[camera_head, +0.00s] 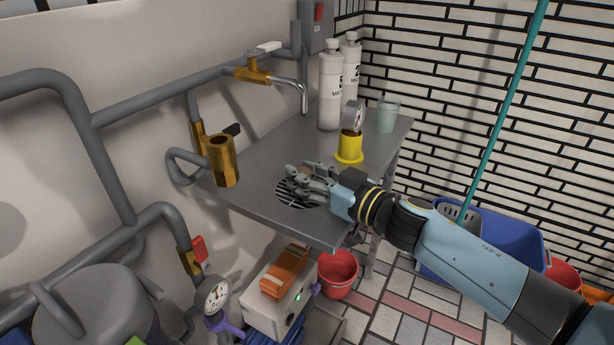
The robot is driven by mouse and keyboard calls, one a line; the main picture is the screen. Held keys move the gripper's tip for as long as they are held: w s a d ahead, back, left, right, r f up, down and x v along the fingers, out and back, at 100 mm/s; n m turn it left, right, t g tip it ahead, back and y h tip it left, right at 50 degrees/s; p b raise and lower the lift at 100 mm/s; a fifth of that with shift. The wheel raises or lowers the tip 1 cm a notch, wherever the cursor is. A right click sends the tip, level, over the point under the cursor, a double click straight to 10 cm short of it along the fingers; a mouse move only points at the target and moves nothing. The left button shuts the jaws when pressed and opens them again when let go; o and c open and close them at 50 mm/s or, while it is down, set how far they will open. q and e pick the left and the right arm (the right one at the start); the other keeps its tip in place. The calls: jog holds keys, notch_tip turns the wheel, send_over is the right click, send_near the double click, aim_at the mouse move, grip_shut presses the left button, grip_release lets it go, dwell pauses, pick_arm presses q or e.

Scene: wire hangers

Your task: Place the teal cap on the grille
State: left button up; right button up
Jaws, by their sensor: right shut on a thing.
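The round dark grille (290,196) is set in the grey metal table top near its front edge. My right gripper (294,178) is low over the grille, its fingers covering part of it. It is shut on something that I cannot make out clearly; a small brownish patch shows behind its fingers. I cannot make out a teal cap; the fingers may hide it. A pale teal, see-through cup (388,115) stands at the table's back right corner. My left gripper is not in view.
On the table (262,165) stand a brass fitting (222,162), a yellow-based gauge (350,148) and two white bottles (330,90). A tap (290,82) reaches over the back. A red bucket (338,272) and a blue bin (500,238) are below.

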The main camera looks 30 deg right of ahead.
jog(key=shift+s+d+f, duration=0.1)
jog(key=shift+s+f, duration=0.05)
jog(key=shift+f, duration=0.1)
jog(key=shift+f, duration=0.1)
jog(key=shift+f, duration=0.15)
jog(key=o, duration=0.9)
jog(key=shift+r, duration=0.2)
jog(key=b+v, duration=0.1)
jog(key=v, duration=1.1)
